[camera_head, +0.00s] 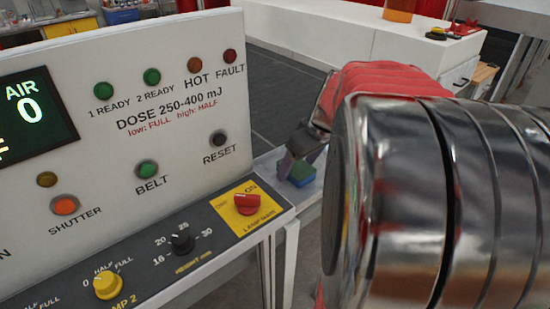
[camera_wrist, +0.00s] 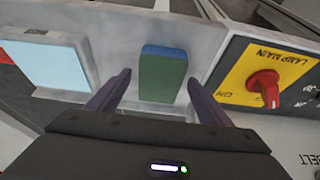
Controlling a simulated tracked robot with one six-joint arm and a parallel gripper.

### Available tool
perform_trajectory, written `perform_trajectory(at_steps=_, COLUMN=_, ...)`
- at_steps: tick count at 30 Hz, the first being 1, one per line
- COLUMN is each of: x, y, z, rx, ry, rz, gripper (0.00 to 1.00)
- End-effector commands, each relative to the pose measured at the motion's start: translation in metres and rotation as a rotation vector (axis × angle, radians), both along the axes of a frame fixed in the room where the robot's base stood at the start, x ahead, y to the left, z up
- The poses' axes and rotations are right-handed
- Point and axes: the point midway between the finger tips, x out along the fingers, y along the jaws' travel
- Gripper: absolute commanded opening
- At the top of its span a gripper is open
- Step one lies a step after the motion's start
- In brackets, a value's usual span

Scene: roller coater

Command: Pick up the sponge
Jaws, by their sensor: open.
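The sponge (camera_wrist: 163,80) is a small block, green with a blue layer, lying on a pale grey ledge (camera_wrist: 112,30). In the wrist view it appears between the two fingers of my gripper (camera_wrist: 158,78), with a visible gap on each side. My gripper is open and empty. How far the fingertips are above the ledge is hard to tell. In the head view the sponge (camera_head: 301,175) shows just beyond the control panel's right end, and my dark gripper (camera_head: 291,164) is over it, partly hidden behind my arm.
A control panel (camera_head: 228,165) with lamps stands left of the sponge. Its yellow LAMP MAIN plate (camera_wrist: 237,82) with a red knob (camera_wrist: 265,84) lies close to the right finger in the wrist view. A light blue sheet (camera_wrist: 45,66) is at the left there.

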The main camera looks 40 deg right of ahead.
Motion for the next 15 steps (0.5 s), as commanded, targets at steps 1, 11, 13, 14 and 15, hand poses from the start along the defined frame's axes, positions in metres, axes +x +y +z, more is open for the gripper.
perform_trajectory(at_steps=1, x=-0.0001, y=0.0000, z=-0.0004, rx=0.000, ry=0.000, rz=0.000, gripper=0.73)
perform_trajectory(at_steps=11, x=-0.0002, y=0.0000, z=-0.0038, rx=0.000, ry=0.000, rz=-0.001, gripper=0.73)
perform_trajectory(at_steps=13, x=-0.0001, y=0.0000, z=-0.0044, rx=0.001, ry=0.000, rz=-0.001, gripper=0.73)
perform_trajectory(at_steps=14, x=-0.0001, y=0.0000, z=-0.0046, rx=0.000, ry=0.000, rz=-0.001, gripper=0.73)
perform_trajectory(at_steps=15, x=-0.0002, y=0.0000, z=-0.0048, rx=0.000, ry=0.000, rz=-0.001, gripper=0.73)
